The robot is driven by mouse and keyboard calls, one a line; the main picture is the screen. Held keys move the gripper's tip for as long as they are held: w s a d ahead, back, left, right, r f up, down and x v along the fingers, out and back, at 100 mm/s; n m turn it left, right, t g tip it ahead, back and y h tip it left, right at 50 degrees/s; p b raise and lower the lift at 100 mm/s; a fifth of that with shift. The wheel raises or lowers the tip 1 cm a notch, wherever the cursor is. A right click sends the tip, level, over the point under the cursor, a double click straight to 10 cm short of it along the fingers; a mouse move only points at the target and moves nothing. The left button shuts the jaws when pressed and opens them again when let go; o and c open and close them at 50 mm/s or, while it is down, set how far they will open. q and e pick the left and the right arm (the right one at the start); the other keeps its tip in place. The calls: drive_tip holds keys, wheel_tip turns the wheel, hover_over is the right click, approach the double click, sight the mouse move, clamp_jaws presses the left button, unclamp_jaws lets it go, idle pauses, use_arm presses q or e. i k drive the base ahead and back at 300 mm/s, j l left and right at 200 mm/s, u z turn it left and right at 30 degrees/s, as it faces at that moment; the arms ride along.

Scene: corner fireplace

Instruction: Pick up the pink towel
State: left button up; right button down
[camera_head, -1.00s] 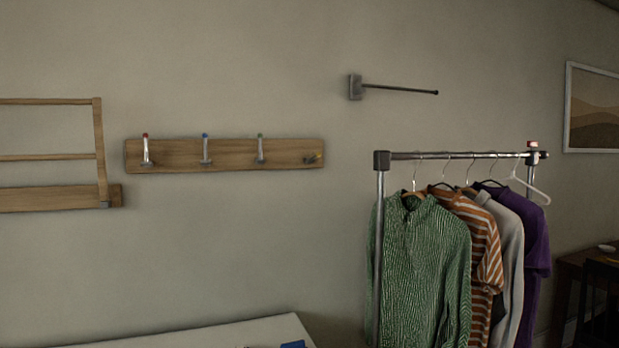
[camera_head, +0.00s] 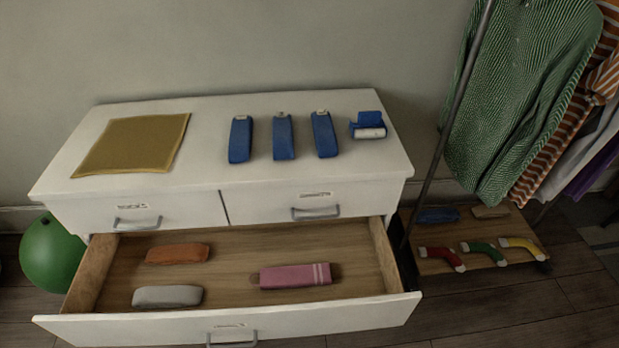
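The pink towel (camera_head: 295,276) is a folded or rolled bundle with pale stripes near its right end. It lies in the right half of the open lower drawer (camera_head: 110,328) of the white dresser (camera_head: 70,160). An orange-brown bundle (camera_head: 178,253) and a grey-white bundle (camera_head: 167,296) lie in the left half of the same drawer, apart from the pink towel. Neither of my grippers shows in the head view.
A mustard cloth (camera_head: 135,145) and several blue items, one a blue holder with a white roll (camera_head: 368,127), are on the dresser top. A green ball (camera_head: 52,254) stands left. The garment rack's pole (camera_head: 447,120) and a low shelf with socks (camera_head: 483,254) stand right.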

sight(300, 276)
drive_tip(key=i+l+u, duration=0.15)
drive_tip(key=l+u, duration=0.25)
drive_tip(key=i+l+u, duration=0.1)
drive_tip(key=l+u, duration=0.65)
drive_tip(key=l, duration=0.15)
